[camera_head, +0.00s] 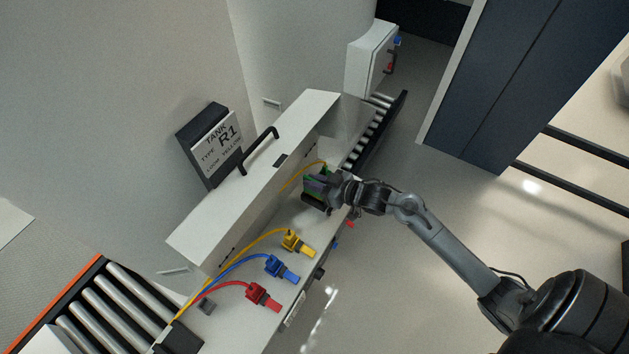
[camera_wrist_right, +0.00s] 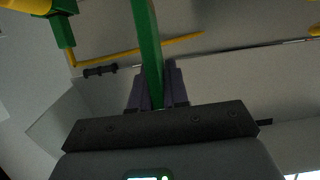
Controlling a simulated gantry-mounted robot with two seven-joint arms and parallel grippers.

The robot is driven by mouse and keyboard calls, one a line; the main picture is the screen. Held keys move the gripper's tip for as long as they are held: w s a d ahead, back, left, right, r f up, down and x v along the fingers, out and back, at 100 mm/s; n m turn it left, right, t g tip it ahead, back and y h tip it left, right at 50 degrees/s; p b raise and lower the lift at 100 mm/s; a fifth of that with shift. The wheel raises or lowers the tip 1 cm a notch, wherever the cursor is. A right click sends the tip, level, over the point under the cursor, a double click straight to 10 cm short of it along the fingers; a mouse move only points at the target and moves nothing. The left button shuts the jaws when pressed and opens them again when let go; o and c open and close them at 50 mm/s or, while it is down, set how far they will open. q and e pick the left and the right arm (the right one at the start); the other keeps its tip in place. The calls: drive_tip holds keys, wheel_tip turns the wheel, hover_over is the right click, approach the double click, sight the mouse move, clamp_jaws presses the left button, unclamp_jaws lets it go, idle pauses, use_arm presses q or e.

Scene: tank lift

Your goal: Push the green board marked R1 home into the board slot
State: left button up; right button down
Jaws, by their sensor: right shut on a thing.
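The green board (camera_wrist_right: 149,45) stands on edge between the two purple fingers of my right gripper (camera_wrist_right: 156,88) in the right wrist view, and the fingers are shut on it. In the head view the right gripper (camera_head: 319,187) is at the open front of the white tank unit (camera_head: 285,125), and only a little green of the board shows there. The board slot is hidden by the gripper and the unit, so I cannot tell how far in the board sits. The R1 marking on the board is not readable. My left gripper is not in view.
Yellow (camera_head: 291,241), blue (camera_head: 275,267) and red (camera_head: 257,292) cable plugs lie on the unit's ledge below the gripper. A sign (camera_head: 215,145) reads TANK R1, LOOM YELLOW. Roller conveyors stand at lower left (camera_head: 105,305) and behind (camera_head: 372,130). Floor at right is clear.

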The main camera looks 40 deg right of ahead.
sight(315, 196)
use_arm(q)
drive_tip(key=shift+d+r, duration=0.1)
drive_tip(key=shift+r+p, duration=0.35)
drive_tip(key=shift+p, duration=0.05)
idle(0.6)
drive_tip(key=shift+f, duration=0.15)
use_arm(e)
drive_tip(key=shift+f, duration=0.2)
use_arm(q)
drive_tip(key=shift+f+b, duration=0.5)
drive_tip(key=shift+b, duration=0.1)
use_arm(e)
drive_tip(key=shift+f, duration=0.95)
use_arm(q)
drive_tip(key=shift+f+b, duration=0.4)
drive_tip(key=shift+b, duration=0.1)
use_arm(e)
drive_tip(key=shift+f, duration=0.9)
drive_tip(key=c, duration=1.1)
unclamp_jaws()
drive_tip(key=shift+o, duration=0.2)
